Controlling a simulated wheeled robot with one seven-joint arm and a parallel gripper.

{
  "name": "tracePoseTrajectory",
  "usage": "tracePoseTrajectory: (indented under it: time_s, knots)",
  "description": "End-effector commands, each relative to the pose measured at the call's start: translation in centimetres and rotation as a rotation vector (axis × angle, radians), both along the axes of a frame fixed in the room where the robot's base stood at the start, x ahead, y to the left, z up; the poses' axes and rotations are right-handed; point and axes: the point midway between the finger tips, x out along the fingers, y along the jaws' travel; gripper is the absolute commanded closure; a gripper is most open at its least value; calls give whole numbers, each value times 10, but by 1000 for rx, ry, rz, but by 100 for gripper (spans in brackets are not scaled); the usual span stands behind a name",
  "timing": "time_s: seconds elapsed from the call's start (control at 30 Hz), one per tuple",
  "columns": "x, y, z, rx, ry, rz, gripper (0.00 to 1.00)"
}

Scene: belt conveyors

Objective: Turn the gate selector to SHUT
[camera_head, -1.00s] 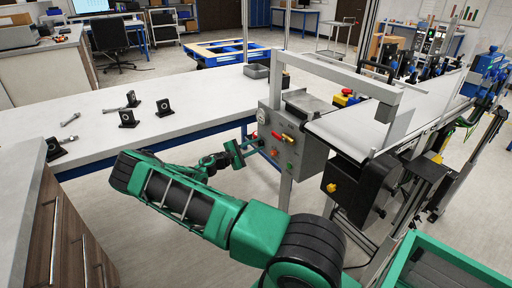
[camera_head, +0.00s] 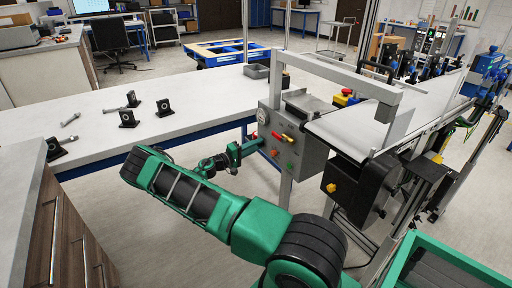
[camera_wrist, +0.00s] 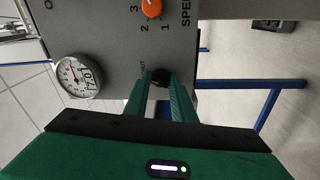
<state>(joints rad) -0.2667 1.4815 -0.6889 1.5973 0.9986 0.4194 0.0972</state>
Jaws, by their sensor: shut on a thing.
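The gate selector, a small black knob (camera_wrist: 161,76), sits on the grey face of the control box (camera_head: 308,157). In the wrist view, the two green fingers of my gripper (camera_wrist: 160,88) are shut on the knob from either side. Part of a printed label ending in "UT" shows beside it; the rest is hidden. In the head view my gripper (camera_head: 255,146) meets the left side of the box face, and the knob is hidden there. I cannot tell which position the selector points to.
A round dial gauge (camera_wrist: 79,76) and an orange speed knob (camera_wrist: 151,7) are close to my fingers on the same panel. A red handle (camera_head: 282,137) is on the box. The conveyor belt (camera_head: 350,127) is to the right, a white table (camera_head: 190,105) to the left.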

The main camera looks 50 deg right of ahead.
Motion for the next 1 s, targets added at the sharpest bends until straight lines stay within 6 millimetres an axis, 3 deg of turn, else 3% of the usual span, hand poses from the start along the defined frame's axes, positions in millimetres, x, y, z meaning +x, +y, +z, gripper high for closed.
tracePoseTrajectory:
  time_s: [0.03,0.3,0.87,0.9,0.93,1.0]
  knots:
    - [0,8,-7,6,-21,-2,99]
    - [1,6,-8,-15,-115,0,100]
    - [0,1,-9,-17,-138,0,100]
    - [0,1,-8,-18,-137,-1,70]
    - [0,1,-8,-19,-138,-1,63]
    - [0,1,-7,-21,-138,-3,60]
